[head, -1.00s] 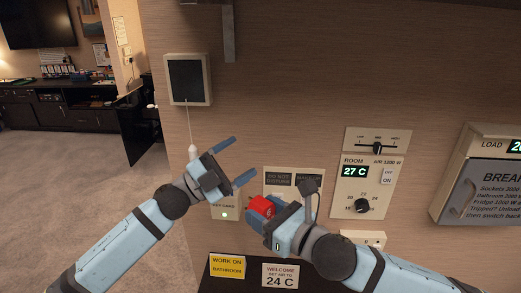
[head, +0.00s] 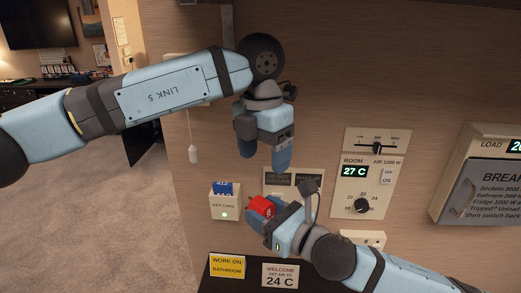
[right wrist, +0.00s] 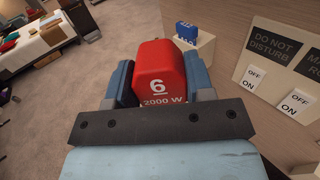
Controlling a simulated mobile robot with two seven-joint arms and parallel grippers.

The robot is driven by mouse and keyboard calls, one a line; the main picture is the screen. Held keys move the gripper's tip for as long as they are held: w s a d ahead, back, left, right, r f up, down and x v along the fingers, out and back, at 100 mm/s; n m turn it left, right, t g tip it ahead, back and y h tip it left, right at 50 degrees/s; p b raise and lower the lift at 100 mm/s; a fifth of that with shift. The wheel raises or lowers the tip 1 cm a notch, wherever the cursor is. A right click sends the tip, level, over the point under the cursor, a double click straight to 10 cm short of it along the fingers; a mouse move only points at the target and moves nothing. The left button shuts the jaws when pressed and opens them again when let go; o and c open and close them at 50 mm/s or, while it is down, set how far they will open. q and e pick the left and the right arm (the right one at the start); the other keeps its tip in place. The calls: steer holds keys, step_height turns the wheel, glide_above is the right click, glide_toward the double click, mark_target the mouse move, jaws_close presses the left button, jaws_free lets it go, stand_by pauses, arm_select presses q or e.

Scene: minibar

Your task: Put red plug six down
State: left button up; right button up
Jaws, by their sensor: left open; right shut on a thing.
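The red plug (right wrist: 158,72), marked "6" and "2000 W", is between the fingers of my right gripper (right wrist: 160,85). In the head view the red plug (head: 262,205) shows at the end of my right gripper (head: 265,215), raised in front of the wall just right of the key card holder. My right gripper is shut on it. My left gripper (head: 263,160) is open and empty, fingers pointing down, above and close to the right gripper in the picture. Part of the plug's underside is hidden.
A dark ledge below bears a yellow "work on bathroom" card (head: 227,266) and a "welcome" card (head: 280,275). A room thermostat panel (head: 367,175) and breaker box (head: 485,180) are on the wall. A pull cord (head: 193,153) hangs at left.

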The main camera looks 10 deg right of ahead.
mark_target(260, 199)
arm_select(q)
steer(key=shift+y, duration=0.3)
steer(key=f, duration=1.1)
steer(key=shift+w+a+f, duration=0.2)
steer(key=shift+a+f, duration=0.1)
steer(key=shift+f, duration=0.1)
steer(key=shift+c, duration=0.2)
steer(key=c, duration=0.7)
arm_select(e)
steer(key=o, duration=1.3)
steer(key=shift+c, duration=0.2)
steer(key=shift+d, duration=0.1)
